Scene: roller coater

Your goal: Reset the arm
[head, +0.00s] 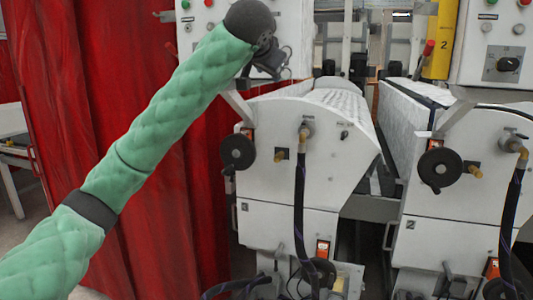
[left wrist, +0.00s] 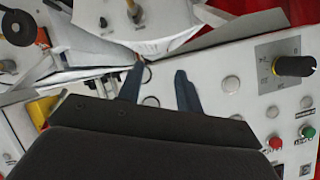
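My left arm in its quilted green sleeve reaches up from the lower left in the head view. My left gripper (head: 272,66) is at its end, high up in front of the machine, small and dark there. In the left wrist view the two dark fingers of the left gripper (left wrist: 159,76) stand apart with nothing between them. Beyond them is a white control panel (left wrist: 232,112); I cannot tell the distance to it. My right gripper is in neither view.
The white roller coater (head: 300,160) fills the middle, with black handwheels (head: 237,152) and hoses. A second white unit (head: 455,230) stands at right. A red curtain (head: 150,240) hangs behind my arm. The panel's black knob (left wrist: 295,66) and buttons are near the gripper.

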